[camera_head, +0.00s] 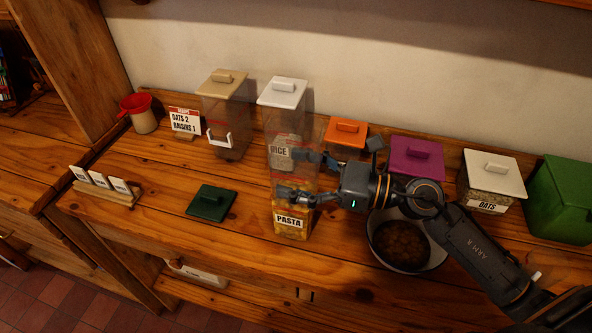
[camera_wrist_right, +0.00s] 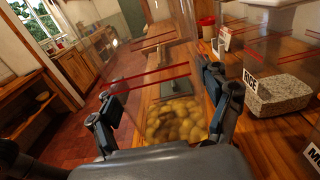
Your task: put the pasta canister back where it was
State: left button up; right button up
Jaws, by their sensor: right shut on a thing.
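The pasta canister (camera_head: 290,222) is a tall clear box with a PASTA label and yellow pasta in its bottom. No lid shows on it. My right gripper (camera_head: 291,178) is shut around its sides, above the label. The right wrist view shows the canister (camera_wrist_right: 175,122) between the two fingers (camera_wrist_right: 160,95). It looks upright near the counter's front; I cannot tell whether its base touches the wood. A dark green lid (camera_head: 211,203) lies on the counter left of it. My left gripper is out of view.
The clear rice canister (camera_head: 283,93) stands behind, a tan-lidded canister (camera_head: 222,84) left of it. Orange (camera_head: 346,132), purple (camera_head: 416,157), oats (camera_head: 490,180) and green (camera_head: 562,200) containers line the right. A bowl (camera_head: 378,250) sits below my arm. A card rack (camera_head: 103,189) stands left.

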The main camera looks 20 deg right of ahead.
jog(key=shift+r, duration=0.1)
jog(key=shift+f, duration=0.2)
jog(key=o, duration=1.5)
jog(key=shift+c, duration=0.2)
jog(key=shift+o, duration=1.3)
jog(key=b+v, duration=0.4)
jog(key=v, duration=0.8)
jog(key=shift+b, duration=0.35)
